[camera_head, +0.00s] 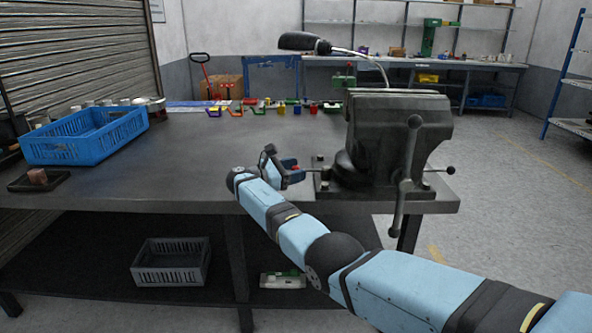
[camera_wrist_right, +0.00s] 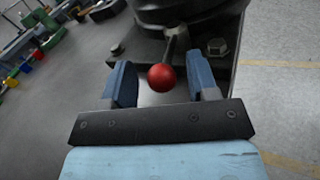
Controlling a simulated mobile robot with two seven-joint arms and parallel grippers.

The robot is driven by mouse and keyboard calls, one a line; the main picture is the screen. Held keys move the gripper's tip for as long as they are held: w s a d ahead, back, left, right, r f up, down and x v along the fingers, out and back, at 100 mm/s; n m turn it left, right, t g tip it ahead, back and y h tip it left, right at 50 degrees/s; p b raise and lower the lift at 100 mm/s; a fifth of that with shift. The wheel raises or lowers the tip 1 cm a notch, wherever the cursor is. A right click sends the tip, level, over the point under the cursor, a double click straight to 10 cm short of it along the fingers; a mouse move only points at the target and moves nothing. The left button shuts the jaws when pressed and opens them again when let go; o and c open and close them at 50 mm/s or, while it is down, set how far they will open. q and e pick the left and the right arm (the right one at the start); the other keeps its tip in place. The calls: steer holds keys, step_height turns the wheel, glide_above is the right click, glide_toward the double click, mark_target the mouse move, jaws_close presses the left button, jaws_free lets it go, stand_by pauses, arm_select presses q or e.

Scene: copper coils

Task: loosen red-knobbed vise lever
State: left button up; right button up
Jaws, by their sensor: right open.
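A dark grey vise (camera_head: 392,140) is mounted at the right front corner of the workbench. Its base lever ends in a red knob (camera_wrist_right: 162,77), which shows in the right wrist view between two blue fingers. My left gripper is not in view.
The workbench (camera_head: 200,160) carries a blue crate (camera_head: 85,135) at the left and a row of small coloured parts at the back. A dark tray with a brown block (camera_head: 37,177) lies at the front left. A long vise handle (camera_head: 407,175) hangs at the vise's front. The middle bench top is clear.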

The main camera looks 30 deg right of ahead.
steer(key=a, duration=0.5)
steer(key=shift+w+a, duration=0.1)
steer(key=shift+a, duration=0.15)
steer(key=a+b, duration=0.4)
steer(key=a, duration=0.1)
steer(key=shift+w+a+f, duration=0.1)
steer(key=shift+a+f, duration=0.1)
steer(key=shift+f, duration=0.1)
steer(key=a+b, duration=0.1)
steer(key=b, duration=0.1)
steer(key=shift+a+r+b, duration=0.15)
steer(key=shift+a+b, duration=0.15)
steer(key=shift+a, duration=0.05)
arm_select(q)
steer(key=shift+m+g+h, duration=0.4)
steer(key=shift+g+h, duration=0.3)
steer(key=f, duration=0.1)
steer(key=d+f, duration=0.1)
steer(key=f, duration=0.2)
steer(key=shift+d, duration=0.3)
arm_select(e)
steer(key=shift+a+r, duration=0.2)
steer(key=shift+a, duration=0.1)
